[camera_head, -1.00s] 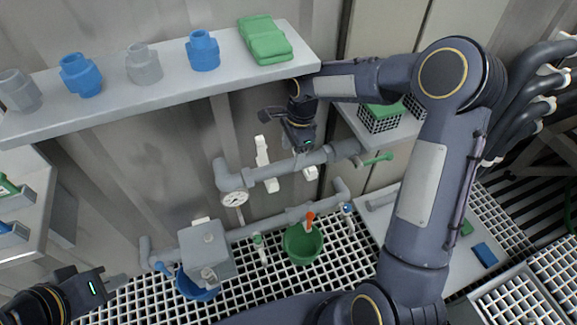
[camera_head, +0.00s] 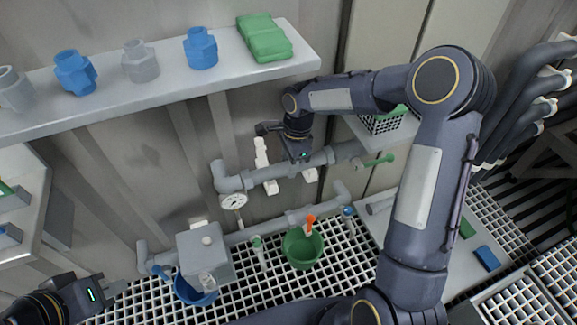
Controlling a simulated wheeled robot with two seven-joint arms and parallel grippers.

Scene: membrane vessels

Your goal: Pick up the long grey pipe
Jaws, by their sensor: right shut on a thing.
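The long grey pipe (camera_head: 265,174) runs across the wall below the shelf, resting by white brackets (camera_head: 262,152), with an elbow at its left end. My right gripper (camera_head: 301,160) reaches down onto the right half of this pipe and is shut on it. Its fingertips are largely hidden by the gripper's own body. The pipe's far right end is partly hidden behind my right arm. My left gripper (camera_head: 116,287) is at the lower left, far from the pipe. I cannot tell whether its fingers are open or shut.
The shelf (camera_head: 165,100) above holds blue and grey fittings and a green folded item (camera_head: 263,38). A round gauge (camera_head: 233,201) hangs below the pipe. A lower pipe, a grey box (camera_head: 205,254) and a green bucket (camera_head: 303,250) are beneath. Black hoses crowd the right.

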